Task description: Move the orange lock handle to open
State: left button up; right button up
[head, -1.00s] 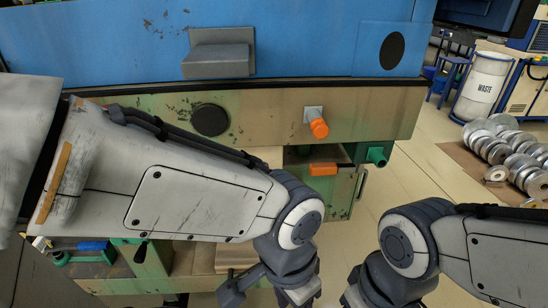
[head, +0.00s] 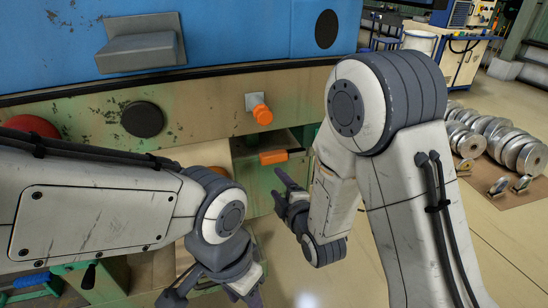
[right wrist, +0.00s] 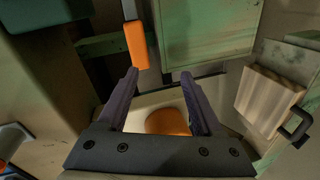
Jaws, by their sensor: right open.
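An orange cylinder-shaped knob (head: 262,114) sticks out from a grey plate on the machine's tan panel in the head view. Below it, an orange block-shaped handle (head: 273,157) sits at the edge of the green housing. I cannot tell which of them is the lock handle. My right gripper (head: 277,184) is open and empty, just below the orange block. In the right wrist view, an orange bar (right wrist: 134,43) lies ahead of the open fingers (right wrist: 160,82), and a rounded orange part (right wrist: 168,121) shows between them. My left gripper (head: 210,296) is spread apart at the bottom edge, its tips partly cut off.
The blue machine body (head: 240,40) with a grey bracket (head: 140,50) stands behind. A black round disc (head: 142,119) and a red round part (head: 30,126) are on its panel. The floor at front right is clear.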

aim_at(276, 160)
jog(key=w+t+b, duration=0.1)
jog(key=b, duration=0.1)
jog(key=w+r+n+t+b, duration=0.1)
jog(key=w+b, duration=0.1)
jog(key=w+n+b, duration=0.1)
jog(key=w+b, duration=0.1)
jog(key=shift+d+r+t, duration=0.2)
jog(key=shift+d+t, duration=0.1)
jog(key=shift+t, duration=0.1)
jog(key=x, duration=0.5)
jog(key=shift+w+a, duration=0.2)
jog(key=shift+w, duration=0.15)
jog(key=shift+c, duration=0.3)
grip_shut()
jog(key=shift+f, duration=0.1)
dwell(0.7)
